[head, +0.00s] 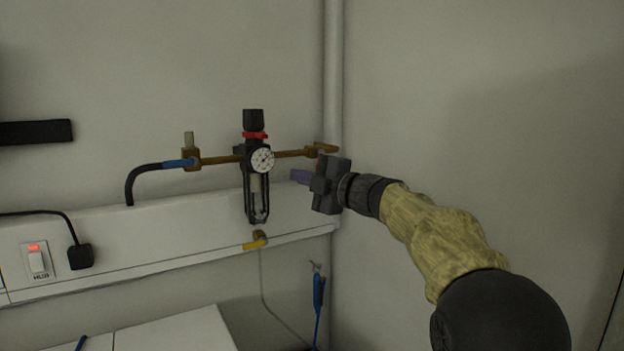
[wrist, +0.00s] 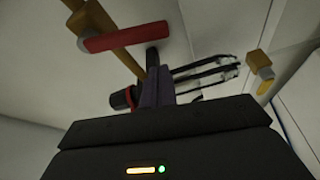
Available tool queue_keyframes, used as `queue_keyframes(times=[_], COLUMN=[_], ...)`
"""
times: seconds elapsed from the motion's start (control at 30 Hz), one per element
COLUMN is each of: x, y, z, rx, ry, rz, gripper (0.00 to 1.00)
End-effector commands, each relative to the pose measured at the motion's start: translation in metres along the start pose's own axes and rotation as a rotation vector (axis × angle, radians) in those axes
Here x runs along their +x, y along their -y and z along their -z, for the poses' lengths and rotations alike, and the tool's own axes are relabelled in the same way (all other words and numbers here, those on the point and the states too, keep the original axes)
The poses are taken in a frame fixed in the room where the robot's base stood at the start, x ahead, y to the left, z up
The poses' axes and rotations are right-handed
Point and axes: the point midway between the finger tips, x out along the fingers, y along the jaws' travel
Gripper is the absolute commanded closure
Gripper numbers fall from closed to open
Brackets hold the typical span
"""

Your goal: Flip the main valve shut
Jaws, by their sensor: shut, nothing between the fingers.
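The main valve's red lever (wrist: 125,37) shows in the wrist view beside the brass pipe (wrist: 103,20), set at an angle across the pipe's line. In the head view the brass valve end (head: 325,148) is near the white vertical pipe, and my gripper hides most of the lever. My gripper (head: 296,176) is shut and empty, its purple fingers pointing left, just below the brass pipe. In the wrist view the closed fingers (wrist: 156,78) are below the lever, apparently apart from it.
The black regulator with gauge (head: 262,160) hangs left of my gripper. A small yellow-handled valve (head: 257,240) is lower down. A blue-banded hose (head: 150,169), a lit red switch (head: 36,260) and a white vertical pipe (head: 333,70) are nearby. The right wall is bare.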

Motion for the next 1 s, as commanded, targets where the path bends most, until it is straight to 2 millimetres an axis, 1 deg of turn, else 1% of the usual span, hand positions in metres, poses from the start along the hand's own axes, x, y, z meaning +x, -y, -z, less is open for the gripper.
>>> queue_keyframes(times=[0.1,0.2,0.3,0.43,0.6,0.9,1.0], x=[-0.029,-0.05,-0.067,-0.086,-0.097,-0.099,-0.1], y=[0.003,0.002,0.004,0.004,0.002,0.001,0.003], z=[-0.005,-0.006,-0.003,0.001,0.003,0.002,-0.002], rx=[-0.005,-0.005,-0.004,-0.003,-0.002,-0.001,0.019], ry=[0.013,0.014,0.008,0.001,-0.005,-0.002,0.015], rz=[-0.004,-0.006,-0.004,-0.002,-0.001,-0.001,-0.011], gripper=[1.0,1.0,1.0,1.0,1.0,1.0,1.0])
